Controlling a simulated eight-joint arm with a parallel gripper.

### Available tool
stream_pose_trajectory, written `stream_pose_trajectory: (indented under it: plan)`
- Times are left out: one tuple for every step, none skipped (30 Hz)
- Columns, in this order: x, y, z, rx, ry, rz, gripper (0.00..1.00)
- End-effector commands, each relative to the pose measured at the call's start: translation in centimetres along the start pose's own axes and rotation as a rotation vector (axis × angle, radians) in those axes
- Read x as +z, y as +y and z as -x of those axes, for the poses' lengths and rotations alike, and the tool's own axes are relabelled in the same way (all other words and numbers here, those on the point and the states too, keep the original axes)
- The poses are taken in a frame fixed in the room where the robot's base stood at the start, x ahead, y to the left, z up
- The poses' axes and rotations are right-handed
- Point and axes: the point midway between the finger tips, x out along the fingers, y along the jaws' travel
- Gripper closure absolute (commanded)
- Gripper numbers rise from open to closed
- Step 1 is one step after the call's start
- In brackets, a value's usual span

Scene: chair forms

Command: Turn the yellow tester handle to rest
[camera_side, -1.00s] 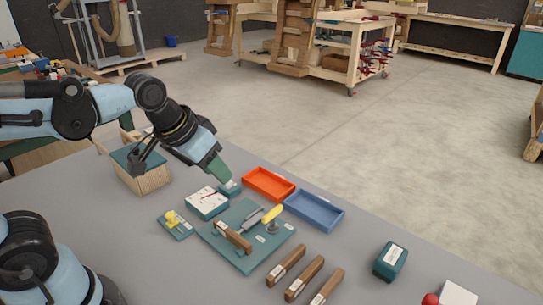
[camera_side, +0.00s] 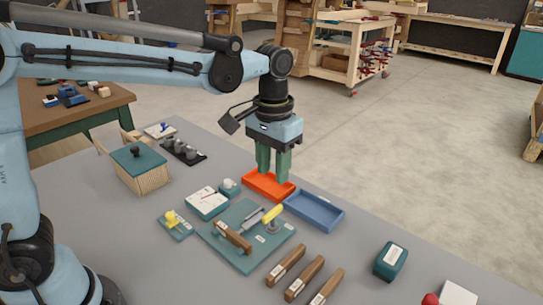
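A teal plate (camera_side: 247,262) lies on the grey table and carries a wooden bar (camera_side: 232,236) and a grey metal lever mechanism (camera_side: 249,221). A yellow handle (camera_side: 271,213) sticks up at a tilt on the plate's right side. A second yellow part, a knob (camera_side: 172,217), sits on a small teal base (camera_side: 180,232) to the left; I cannot tell for certain which one is the tester handle. My gripper (camera_side: 273,181) points straight down over the orange tray, above and behind the yellow handle. Its green fingers are apart with a narrow gap, and nothing shows between them.
The orange tray (camera_side: 249,180) and blue tray (camera_side: 325,222) stand behind the plate. A white box with a dial (camera_side: 207,202) is to its left. Several wooden bars (camera_side: 304,278) lie in front right. A teal box (camera_side: 390,261) stands further right, with clear table between.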

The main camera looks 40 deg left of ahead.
Motion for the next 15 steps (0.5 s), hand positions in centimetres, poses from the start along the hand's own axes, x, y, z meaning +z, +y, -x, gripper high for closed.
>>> stream_pose_trajectory:
  plan:
    - [0.0, 0.0, -0.8, 0.0, 0.001, 0.0, 0.62]
    - [0.0, 0.0, -1.2, 0.0, 0.001, 0.0, 0.62]
    - [0.0, 0.0, -1.9, 0.0, 0.001, 0.0, 0.62]
    - [0.0, 0.0, -2.4, 0.0, 0.002, 0.0, 0.62]
    - [0.0, 0.0, -2.9, 0.001, 0.002, 0.0, 0.62]
    - [0.0, 0.0, -3.5, 0.001, 0.002, 0.0, 0.62]
    - [0.0, 0.0, -4.0, 0.001, 0.002, 0.0, 0.62]
    - [-0.1, 0.0, -4.5, 0.001, 0.002, 0.0, 0.62]
    - [0.0, 0.0, -5.2, 0.001, 0.003, 0.0, 0.62]
    - [0.0, 0.0, -5.6, 0.001, 0.003, 0.0, 0.62]
    - [0.0, 0.0, -6.1, 0.001, 0.003, 0.0, 0.62]
    - [0.0, 0.0, -6.8, 0.001, 0.003, 0.0, 0.62]
    - [-0.1, 0.0, -7.2, 0.001, 0.003, 0.0, 0.62]
    - [-0.1, 0.0, -7.6, 0.001, 0.003, 0.0, 0.62]
    - [0.0, 0.0, -8.1, 0.001, 0.004, 0.0, 0.62]
